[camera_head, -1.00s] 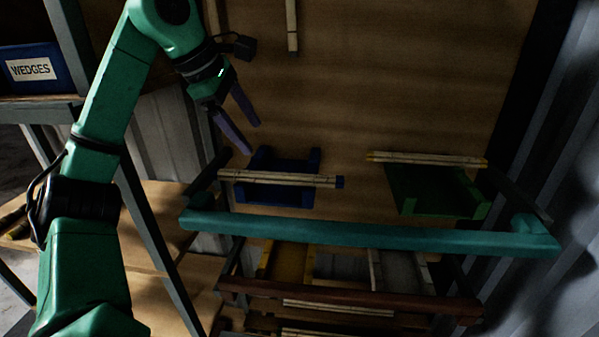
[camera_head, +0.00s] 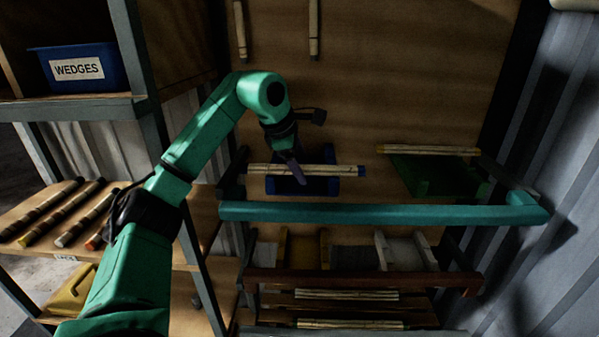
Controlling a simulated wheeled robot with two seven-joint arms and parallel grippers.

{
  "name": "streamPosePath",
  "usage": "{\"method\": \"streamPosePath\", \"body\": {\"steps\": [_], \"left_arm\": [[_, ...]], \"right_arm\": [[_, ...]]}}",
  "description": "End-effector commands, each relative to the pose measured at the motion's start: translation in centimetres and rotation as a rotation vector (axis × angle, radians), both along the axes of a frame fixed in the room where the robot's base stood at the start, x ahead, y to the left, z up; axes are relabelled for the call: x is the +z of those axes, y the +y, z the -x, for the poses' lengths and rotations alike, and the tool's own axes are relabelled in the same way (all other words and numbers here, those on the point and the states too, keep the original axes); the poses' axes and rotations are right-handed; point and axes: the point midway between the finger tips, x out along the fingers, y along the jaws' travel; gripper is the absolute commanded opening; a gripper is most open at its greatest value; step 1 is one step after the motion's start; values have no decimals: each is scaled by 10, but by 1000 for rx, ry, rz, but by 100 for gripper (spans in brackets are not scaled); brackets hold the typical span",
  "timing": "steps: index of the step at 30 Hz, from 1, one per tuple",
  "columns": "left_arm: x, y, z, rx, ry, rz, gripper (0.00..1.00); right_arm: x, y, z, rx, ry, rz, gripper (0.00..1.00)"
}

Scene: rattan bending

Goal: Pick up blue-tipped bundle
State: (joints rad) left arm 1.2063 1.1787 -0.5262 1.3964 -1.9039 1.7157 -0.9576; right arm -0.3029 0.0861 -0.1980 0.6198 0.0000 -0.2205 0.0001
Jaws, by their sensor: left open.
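The blue-tipped bundle (camera_head: 325,170) is a pale bundle of canes with a blue end at its right. It lies level across a blue cradle (camera_head: 322,187) behind the teal rail. My left gripper (camera_head: 296,180) is open and reaches down over the middle of the bundle. One purple finger shows in front of it; the other finger is hidden. I cannot tell whether the fingers touch the bundle. My right gripper is not in view.
A teal rail (camera_head: 380,213) crosses in front of the cradles. A yellow-tipped bundle (camera_head: 430,150) lies on a green cradle (camera_head: 425,180) at the right. Dark rods (camera_head: 62,212) lie on the left shelf, below a blue WEDGES bin (camera_head: 85,84). More bundles (camera_head: 345,295) lie lower down.

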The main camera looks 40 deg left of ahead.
Motion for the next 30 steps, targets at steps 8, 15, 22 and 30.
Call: {"method": "streamPosePath", "body": {"steps": [8, 15, 22, 30], "left_arm": [[0, 0, 0, 0, -1, 0, 39], [1, 0, 0, 0, -2, 0, 0], [4, 1, 0, 1, -4, 0, 0], [60, -1, -1, -2, -14, 4, 0]], "right_arm": [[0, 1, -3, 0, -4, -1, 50], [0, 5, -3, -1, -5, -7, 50], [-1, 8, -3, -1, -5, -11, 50], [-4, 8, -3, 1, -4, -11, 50]]}}
